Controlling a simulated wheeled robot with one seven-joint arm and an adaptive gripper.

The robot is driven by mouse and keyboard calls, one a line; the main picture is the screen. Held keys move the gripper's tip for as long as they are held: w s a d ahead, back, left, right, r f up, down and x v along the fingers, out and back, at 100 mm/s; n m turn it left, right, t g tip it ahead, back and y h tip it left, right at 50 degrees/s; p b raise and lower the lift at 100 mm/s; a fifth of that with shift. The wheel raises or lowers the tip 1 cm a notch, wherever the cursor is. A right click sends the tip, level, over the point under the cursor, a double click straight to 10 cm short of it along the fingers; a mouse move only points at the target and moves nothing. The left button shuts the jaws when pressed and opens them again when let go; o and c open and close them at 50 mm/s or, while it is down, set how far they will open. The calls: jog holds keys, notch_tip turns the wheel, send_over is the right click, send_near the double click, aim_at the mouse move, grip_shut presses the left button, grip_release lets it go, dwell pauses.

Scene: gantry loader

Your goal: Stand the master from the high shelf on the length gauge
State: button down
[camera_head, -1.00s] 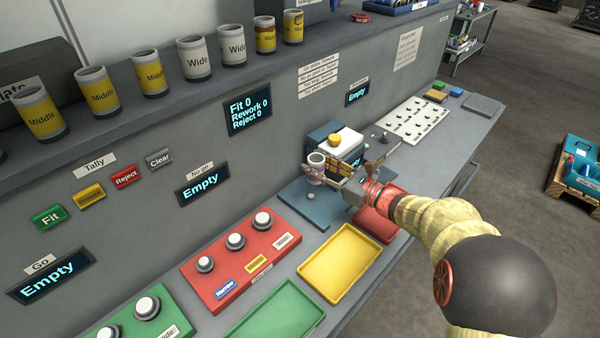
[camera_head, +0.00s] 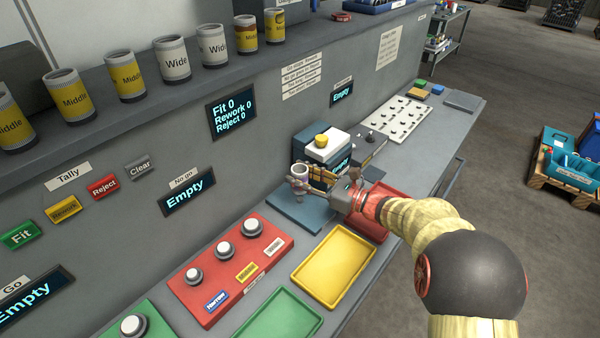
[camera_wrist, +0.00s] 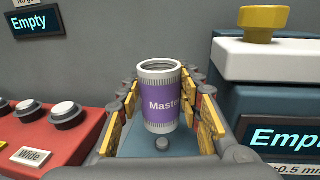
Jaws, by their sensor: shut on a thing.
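The master (camera_wrist: 163,98) is an upright cylinder with white ends and a purple "Master" band, open at the top. My gripper (camera_wrist: 166,92) is shut on it, with gold-padded fingers on both sides. In the head view my gripper (camera_head: 298,184) holds the master (camera_head: 300,173) over the blue plate of the length gauge (camera_head: 293,207). A small grey stud (camera_wrist: 162,144) on the plate shows just below the master's foot in the wrist view. I cannot tell whether the master touches anything beneath. The gauge's housing, with white top and yellow knob (camera_head: 321,141), stands right behind; its display reads "Empty".
A red button panel (camera_head: 215,290) lies left of the plate. Yellow (camera_head: 334,266), green (camera_head: 285,318) and red (camera_head: 378,235) trays lie in front along the bench. Several labelled cylinders stand on the high shelf (camera_head: 120,108). A white pegged board (camera_head: 403,122) lies farther back.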

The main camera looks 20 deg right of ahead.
jog(key=shift+f+b, duration=0.3)
jog(key=shift+f, duration=1.1)
jog(key=shift+f+b, duration=0.9)
jog(key=shift+b, duration=0.25)
jog(key=shift+f, duration=0.2)
jog(key=c, duration=1.1)
grip_release()
jog(key=shift+c, duration=0.2)
jog(key=shift+f, duration=0.1)
jog(key=v, duration=1.2)
